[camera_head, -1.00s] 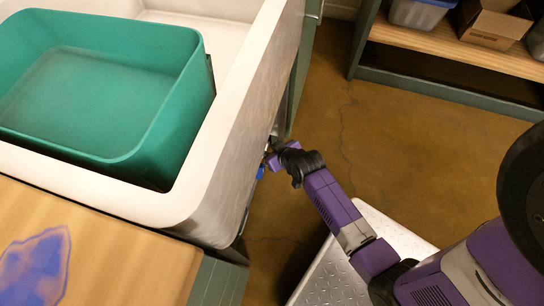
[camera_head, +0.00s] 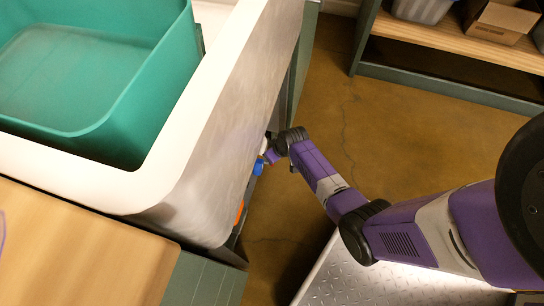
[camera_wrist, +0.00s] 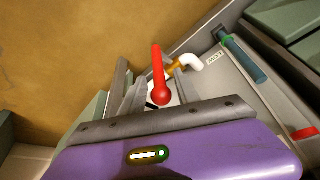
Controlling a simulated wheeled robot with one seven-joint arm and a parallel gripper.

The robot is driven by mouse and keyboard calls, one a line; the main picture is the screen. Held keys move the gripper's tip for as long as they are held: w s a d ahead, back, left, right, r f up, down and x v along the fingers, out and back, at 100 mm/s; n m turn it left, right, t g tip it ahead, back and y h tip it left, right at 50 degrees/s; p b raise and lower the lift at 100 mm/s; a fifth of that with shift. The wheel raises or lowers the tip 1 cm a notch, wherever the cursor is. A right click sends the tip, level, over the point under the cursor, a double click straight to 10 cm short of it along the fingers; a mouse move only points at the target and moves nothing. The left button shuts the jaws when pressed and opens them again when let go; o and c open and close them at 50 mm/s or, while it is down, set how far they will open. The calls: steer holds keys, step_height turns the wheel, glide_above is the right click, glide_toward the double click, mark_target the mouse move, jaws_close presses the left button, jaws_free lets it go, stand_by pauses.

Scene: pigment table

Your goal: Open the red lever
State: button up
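The red lever (camera_wrist: 158,66) shows in the wrist view as a straight red handle with a round red knob at its lower end. My gripper (camera_wrist: 156,84) is open, with its dark grey fingers on either side of the lever. The lever lies between the fingers in the picture; whether either touches it I cannot tell. In the head view my gripper (camera_head: 270,153) is at the outer side of the metal sink, below its rim. I cannot make out the lever there.
The metal sink (camera_head: 222,130) holds a green tub (camera_head: 150,85). A wooden shelf (camera_head: 455,45) stands at the back right. The brown floor between is open.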

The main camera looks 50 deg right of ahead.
steer(key=shift+w+f, duration=0.1)
steer(key=shift+f, duration=0.2)
jaws_close()
stand_by(1.3)
